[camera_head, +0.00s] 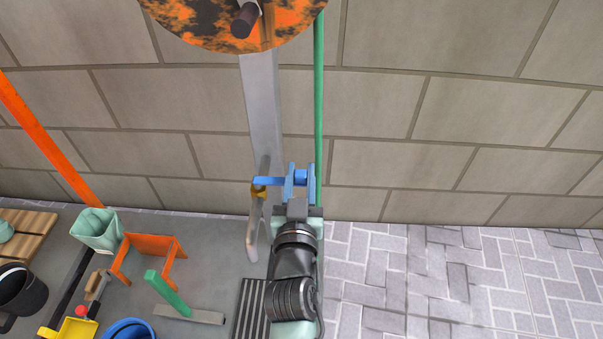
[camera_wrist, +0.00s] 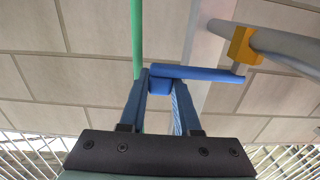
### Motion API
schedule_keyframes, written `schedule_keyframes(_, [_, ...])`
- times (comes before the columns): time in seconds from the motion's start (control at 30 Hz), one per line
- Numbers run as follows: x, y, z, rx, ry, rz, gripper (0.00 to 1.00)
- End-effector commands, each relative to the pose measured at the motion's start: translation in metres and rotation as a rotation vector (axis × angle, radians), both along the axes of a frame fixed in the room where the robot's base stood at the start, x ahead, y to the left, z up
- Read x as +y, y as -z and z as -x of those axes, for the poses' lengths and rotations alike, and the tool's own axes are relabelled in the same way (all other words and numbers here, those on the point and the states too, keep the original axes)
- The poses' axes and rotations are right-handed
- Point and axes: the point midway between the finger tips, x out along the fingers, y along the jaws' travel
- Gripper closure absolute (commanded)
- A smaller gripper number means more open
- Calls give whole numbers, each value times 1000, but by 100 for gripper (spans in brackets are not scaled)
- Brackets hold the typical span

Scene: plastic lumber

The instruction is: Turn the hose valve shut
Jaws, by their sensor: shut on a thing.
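The hose valve has a blue lever handle (camera_head: 267,181) and a yellow-brown body (camera_head: 259,192) on a grey pipe (camera_head: 252,235). In the wrist view the handle (camera_wrist: 208,75) runs roughly sideways, left from the yellow body (camera_wrist: 242,45), across the pipe (camera_wrist: 285,52). My gripper (camera_head: 298,178) is at the handle's right end, away from the body. In the wrist view its two blue fingers (camera_wrist: 160,92) are shut on that end, with a blue piece between them. The fingers and handle share a similar blue, so the exact contact is hard to see.
A green upright (camera_head: 319,90) stands just behind my gripper, beside a grey post (camera_head: 262,105) under an orange-black disc (camera_head: 225,25). A brick wall (camera_head: 430,110) is close behind. An orange stand (camera_head: 150,246), a pale green bin (camera_head: 97,230) and tools are lower left. Paving at right is clear.

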Motion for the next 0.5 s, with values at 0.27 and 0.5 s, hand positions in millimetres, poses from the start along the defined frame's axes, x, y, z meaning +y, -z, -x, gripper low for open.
schedule_keyframes(0.27, [0, -1, -1, -2, 1, 1, 39])
schedule_keyframes(0.5, [0, -1, 0, -1, 0, 0, 39])
